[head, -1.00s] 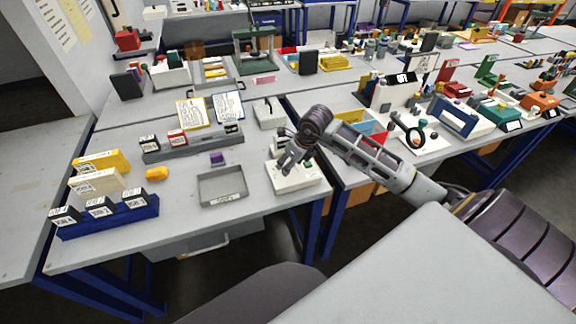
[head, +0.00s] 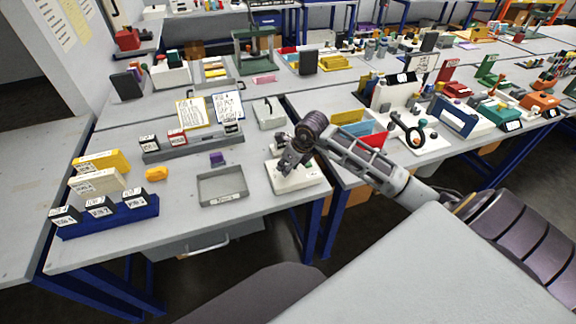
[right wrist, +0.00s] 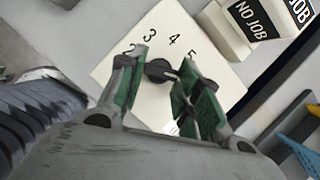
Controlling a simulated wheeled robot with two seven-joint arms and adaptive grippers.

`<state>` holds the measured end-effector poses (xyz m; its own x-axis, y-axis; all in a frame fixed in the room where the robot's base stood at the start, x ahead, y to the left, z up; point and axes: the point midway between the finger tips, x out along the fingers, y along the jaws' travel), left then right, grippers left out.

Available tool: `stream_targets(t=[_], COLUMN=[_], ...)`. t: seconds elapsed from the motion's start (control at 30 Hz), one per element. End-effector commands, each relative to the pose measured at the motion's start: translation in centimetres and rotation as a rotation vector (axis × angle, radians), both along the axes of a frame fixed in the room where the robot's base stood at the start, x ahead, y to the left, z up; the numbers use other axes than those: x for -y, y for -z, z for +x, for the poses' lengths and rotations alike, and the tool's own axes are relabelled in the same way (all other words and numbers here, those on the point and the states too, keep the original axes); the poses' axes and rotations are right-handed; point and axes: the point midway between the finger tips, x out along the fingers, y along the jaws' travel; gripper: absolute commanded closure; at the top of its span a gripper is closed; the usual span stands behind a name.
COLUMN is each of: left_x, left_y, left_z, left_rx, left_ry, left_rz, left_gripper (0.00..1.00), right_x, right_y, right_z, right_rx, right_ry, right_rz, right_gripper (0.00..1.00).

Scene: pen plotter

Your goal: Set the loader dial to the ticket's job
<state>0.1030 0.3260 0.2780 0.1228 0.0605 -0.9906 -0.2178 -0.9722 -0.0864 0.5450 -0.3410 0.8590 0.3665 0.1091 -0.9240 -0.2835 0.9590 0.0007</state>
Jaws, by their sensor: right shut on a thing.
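The loader dial is a dark round knob (right wrist: 158,69) on a pale box (head: 297,180), with printed numbers 2, 3, 4 and 5 visible around it in the right wrist view. My right gripper (right wrist: 160,84) has its green-padded fingers on either side of the knob and is shut on it. A light mark on the knob points rightward, toward the 5 side; the exact setting is unclear. My left gripper is out of view.
A pale block labelled "NO JOB" (right wrist: 252,25) stands close to the dial box. A blue rack (head: 108,220) holds labelled cards at the front left.

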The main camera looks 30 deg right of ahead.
Motion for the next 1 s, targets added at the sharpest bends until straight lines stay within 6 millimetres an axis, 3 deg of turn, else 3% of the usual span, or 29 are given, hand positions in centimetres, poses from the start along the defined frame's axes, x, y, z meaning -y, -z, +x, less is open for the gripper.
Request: stream_targets(t=[0.67,1.0], left_x=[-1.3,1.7], left_y=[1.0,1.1], left_z=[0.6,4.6], left_rx=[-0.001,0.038], left_ry=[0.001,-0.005], left_rz=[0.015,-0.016], left_gripper=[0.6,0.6], right_x=[0.3,0.5], right_y=[0.1,0.2], right_z=[0.1,0.2], right_rx=[0.0,0.0], right_ry=[-0.124,-0.328], right_rz=[-0.004,-0.004], right_gripper=[0.9,0.9])
